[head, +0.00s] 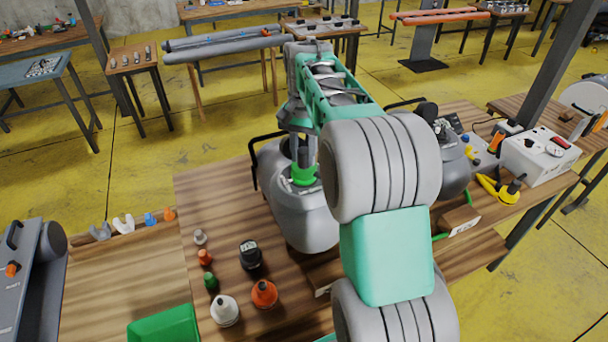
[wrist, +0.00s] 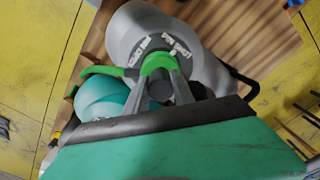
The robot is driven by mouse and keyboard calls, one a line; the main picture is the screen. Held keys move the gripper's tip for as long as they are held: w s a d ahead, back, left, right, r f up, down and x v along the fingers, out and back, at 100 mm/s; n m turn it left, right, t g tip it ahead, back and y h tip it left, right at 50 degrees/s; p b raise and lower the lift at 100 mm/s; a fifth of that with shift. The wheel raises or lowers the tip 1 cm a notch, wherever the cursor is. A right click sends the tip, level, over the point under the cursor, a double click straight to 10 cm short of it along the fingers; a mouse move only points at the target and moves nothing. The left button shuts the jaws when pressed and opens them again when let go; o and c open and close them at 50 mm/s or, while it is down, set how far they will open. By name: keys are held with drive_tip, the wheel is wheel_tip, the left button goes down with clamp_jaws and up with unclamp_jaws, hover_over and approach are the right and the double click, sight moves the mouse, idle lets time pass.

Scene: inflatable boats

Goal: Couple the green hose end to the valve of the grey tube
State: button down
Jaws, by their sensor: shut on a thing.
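The grey tube (head: 300,222) stands on the wooden table under my arm, with white markings on its top; it also shows in the wrist view (wrist: 197,70). The green hose end (head: 304,176) is at the top of this tube, where the valve would be; the valve itself is hidden. My gripper (head: 303,156) points down and is shut on the hose end. In the wrist view its fingers (wrist: 161,88) close around the green piece (wrist: 157,62), and the green hose (wrist: 100,71) leads left from it. I cannot tell whether the hose end is seated.
A second grey tube (head: 455,165) stands right, partly behind my arm. A black fitting (head: 250,255), a white one (head: 225,310) and an orange one (head: 264,294) stand left, near a green tray (head: 165,326). A white box (head: 540,155) is at the right.

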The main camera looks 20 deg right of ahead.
drive_tip(key=shift+f+m, duration=0.15)
drive_tip(key=shift+m, duration=0.45)
drive_tip(key=c, duration=1)
unclamp_jaws()
drive_tip(key=shift+a, duration=0.1)
wheel_tip(320, 180, up, 8)
drive_tip(key=shift+b, duration=0.45)
